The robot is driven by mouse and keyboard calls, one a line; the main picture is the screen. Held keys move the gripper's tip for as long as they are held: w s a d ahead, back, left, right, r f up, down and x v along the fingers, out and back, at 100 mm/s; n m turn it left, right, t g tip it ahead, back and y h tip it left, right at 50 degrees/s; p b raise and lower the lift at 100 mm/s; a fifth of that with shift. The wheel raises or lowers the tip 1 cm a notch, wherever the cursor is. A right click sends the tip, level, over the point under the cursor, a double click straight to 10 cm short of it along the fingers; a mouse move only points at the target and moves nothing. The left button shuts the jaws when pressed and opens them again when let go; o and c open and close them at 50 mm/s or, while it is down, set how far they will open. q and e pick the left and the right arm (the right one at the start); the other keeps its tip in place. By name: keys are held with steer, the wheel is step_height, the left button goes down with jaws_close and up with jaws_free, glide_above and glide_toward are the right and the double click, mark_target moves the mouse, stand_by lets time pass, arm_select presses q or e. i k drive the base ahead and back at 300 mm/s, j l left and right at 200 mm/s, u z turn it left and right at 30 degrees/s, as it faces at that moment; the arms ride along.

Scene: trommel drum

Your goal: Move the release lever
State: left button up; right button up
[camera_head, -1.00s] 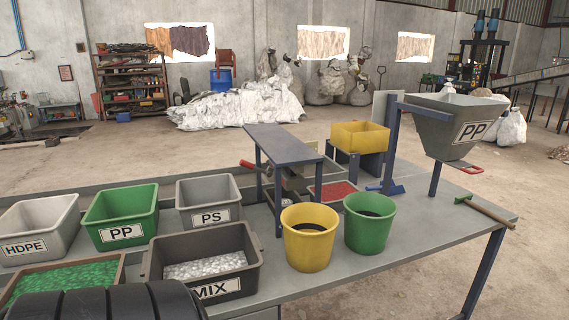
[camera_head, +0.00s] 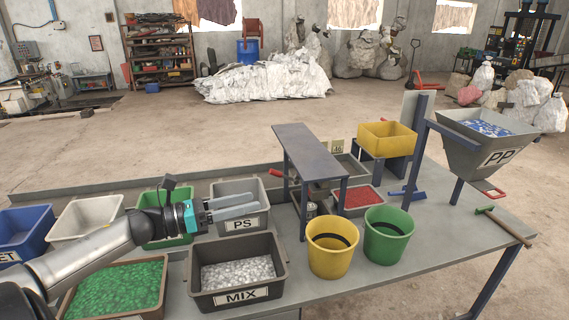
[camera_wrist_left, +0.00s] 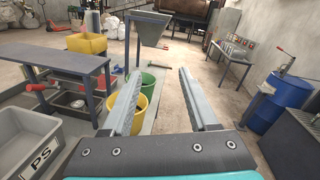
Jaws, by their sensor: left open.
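A red handle (camera_head: 275,172) sticks out at the left of the blue-grey bench stand (camera_head: 300,148); in the left wrist view the red handle (camera_wrist_left: 37,87) shows by the stand. A second red handle (camera_head: 495,194) is under the grey PP hopper (camera_head: 485,137). I cannot tell which is the release lever. My left gripper (camera_head: 259,204) is open and empty over the grey PS bin (camera_head: 238,190), left of the stand and apart from both handles. Its spread fingers also show in the left wrist view (camera_wrist_left: 160,74). My right gripper is not in view.
A black MIX crate (camera_head: 237,292) of pale flakes, a green flake tray (camera_head: 118,287), a yellow bucket (camera_head: 332,256) and a green bucket (camera_head: 388,247) crowd the front of the table. A green-headed tool (camera_head: 505,226) lies at the right edge. The yellow box (camera_head: 387,138) stands behind.

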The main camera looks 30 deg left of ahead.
mark_target(295, 179)
steer(key=i+j, duration=0.7)
steer(key=j, duration=0.25)
steer(key=i+j, duration=0.35)
steer(key=j, duration=0.1)
